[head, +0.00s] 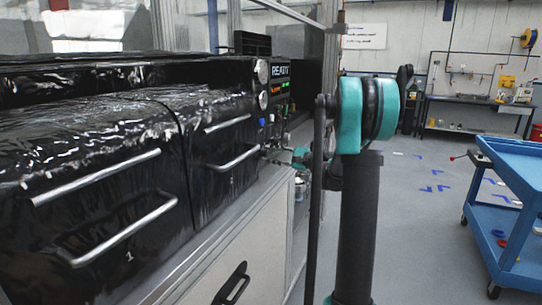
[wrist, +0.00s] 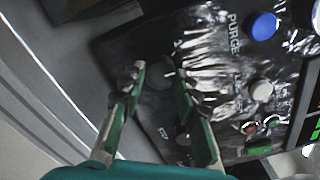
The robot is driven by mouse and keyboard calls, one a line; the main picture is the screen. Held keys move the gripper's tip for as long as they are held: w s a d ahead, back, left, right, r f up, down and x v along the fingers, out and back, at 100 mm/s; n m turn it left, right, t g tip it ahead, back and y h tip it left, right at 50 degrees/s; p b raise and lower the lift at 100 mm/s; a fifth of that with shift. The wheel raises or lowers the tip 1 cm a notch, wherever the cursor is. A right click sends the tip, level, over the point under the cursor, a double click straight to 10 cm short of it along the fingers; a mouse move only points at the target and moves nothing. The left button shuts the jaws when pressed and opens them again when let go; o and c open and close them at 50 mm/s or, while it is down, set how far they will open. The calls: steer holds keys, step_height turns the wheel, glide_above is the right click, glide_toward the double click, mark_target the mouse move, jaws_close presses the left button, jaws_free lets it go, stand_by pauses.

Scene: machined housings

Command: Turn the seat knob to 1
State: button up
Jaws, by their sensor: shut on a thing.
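A dark round knob (wrist: 157,73) sits on the black control panel in the wrist view. The fingertips of my gripper (wrist: 157,82) stand on either side of it, and the gripper is shut on it. I cannot read a label or numbers by this knob, so its setting cannot be told. In the head view my gripper (head: 275,156) reaches left to the panel at the end of the black machine; it is small there, and the knob cannot be made out.
Near the knob are a blue button (wrist: 263,26) by the word PURGE, a grey round control (wrist: 261,91) and a red button (wrist: 250,128). The black machine (head: 90,130) with metal handles fills the left. A blue cart (head: 515,160) stands right, with open floor between.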

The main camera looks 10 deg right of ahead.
steer(key=n, duration=0.6)
steer(key=shift+n, duration=0.3)
stand_by(0.4)
steer(key=o, duration=1.2)
steer(key=shift+c, duration=0.2)
steer(key=shift+d, duration=0.15)
steer(key=v, duration=1.2)
